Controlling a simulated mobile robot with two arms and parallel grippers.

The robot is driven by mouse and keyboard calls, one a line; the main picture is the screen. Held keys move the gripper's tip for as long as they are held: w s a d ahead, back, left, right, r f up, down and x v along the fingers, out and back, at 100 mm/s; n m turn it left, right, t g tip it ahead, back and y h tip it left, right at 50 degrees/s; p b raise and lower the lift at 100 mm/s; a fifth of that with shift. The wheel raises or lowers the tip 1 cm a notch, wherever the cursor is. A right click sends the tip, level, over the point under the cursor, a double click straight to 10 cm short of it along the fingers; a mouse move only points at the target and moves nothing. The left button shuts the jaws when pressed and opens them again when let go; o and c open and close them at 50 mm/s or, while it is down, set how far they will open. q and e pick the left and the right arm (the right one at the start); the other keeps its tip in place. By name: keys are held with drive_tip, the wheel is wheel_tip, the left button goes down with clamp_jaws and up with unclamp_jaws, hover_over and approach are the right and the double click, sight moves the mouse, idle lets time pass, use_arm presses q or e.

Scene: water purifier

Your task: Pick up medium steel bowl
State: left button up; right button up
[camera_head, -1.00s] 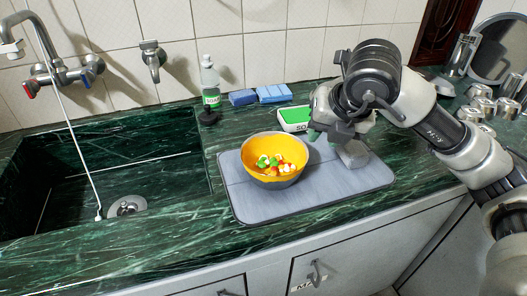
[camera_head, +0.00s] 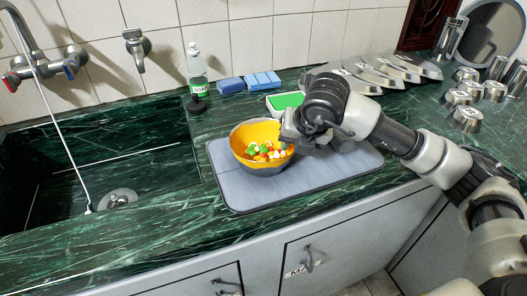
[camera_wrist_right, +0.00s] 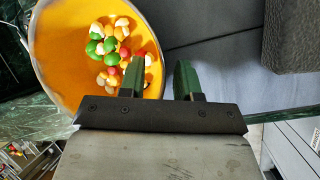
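A steel bowl (camera_head: 252,169) with an orange-yellow inside stands upright on the grey mat, holding small red, green, orange and white pieces. In the right wrist view the bowl (camera_wrist_right: 75,60) fills the upper left. My right gripper (camera_head: 286,138) is at the bowl's right rim in the head view. In the right wrist view my right gripper (camera_wrist_right: 160,80) is open, with one green finger over the bowl's inside and the other outside, the rim passing between them with gaps. My left gripper is not in view.
The grey mat (camera_head: 345,168) lies under the bowl. A sink (camera_head: 115,160) is at the left. A soap bottle (camera_head: 197,75), blue sponges (camera_head: 250,82) and a green-topped box (camera_head: 284,101) stand behind. Metal dishes (camera_head: 385,70) and cups (camera_head: 467,118) are at the right.

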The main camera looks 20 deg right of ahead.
clamp_jaws()
drive_tip(key=shift+r, duration=0.1)
